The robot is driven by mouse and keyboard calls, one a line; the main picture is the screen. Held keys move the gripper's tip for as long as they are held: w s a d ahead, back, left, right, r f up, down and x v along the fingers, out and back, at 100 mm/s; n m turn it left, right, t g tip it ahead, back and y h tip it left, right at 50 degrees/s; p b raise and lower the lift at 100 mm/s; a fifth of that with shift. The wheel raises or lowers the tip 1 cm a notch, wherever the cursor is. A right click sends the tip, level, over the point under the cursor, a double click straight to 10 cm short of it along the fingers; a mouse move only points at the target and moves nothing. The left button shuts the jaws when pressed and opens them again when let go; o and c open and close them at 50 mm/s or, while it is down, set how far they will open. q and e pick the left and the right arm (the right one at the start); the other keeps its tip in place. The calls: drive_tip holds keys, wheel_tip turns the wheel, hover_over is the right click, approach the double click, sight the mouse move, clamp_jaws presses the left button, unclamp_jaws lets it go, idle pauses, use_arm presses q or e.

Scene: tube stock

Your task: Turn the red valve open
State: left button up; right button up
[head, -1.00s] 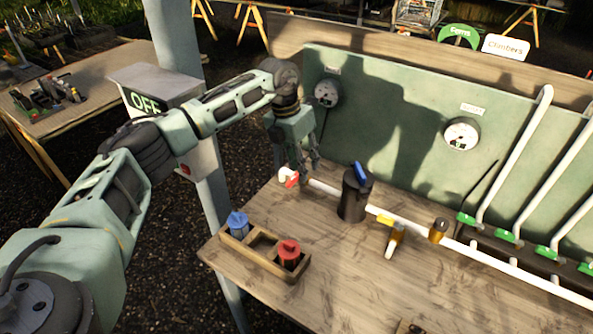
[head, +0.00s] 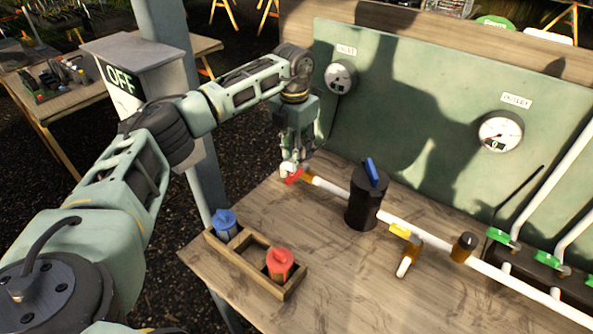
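The red valve (head: 293,178) is a small red handle at the left end of the white pipe (head: 335,191), on the wooden bench. My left gripper (head: 294,168) points down right at the red valve, with its fingertips beside or around the handle. The fingers partly hide the valve and the white pipe end, and I cannot tell whether they touch or grip the handle. My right gripper is not in view.
A black filter housing with a blue lever (head: 366,195) stands on the pipe, right of the red valve. Further right is a yellow-handled valve (head: 400,230). A wooden tray (head: 243,262) holds a blue and a red cartridge. A green panel (head: 420,120) with gauges stands behind.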

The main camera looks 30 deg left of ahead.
sight(293, 173)
use_arm(q)
drive_tip(key=f, duration=0.2)
drive_tip(key=f+p, duration=0.1)
drive_tip(key=f, duration=0.2)
drive_tip(key=shift+s+f+p, duration=0.3)
drive_tip(key=shift+p, duration=0.1)
drive_tip(key=shift+w+f, duration=0.1)
drive_tip(key=shift+f, duration=0.25)
drive_tip(key=shift+r, duration=0.1)
drive_tip(key=shift+c, duration=0.7)
clamp_jaws()
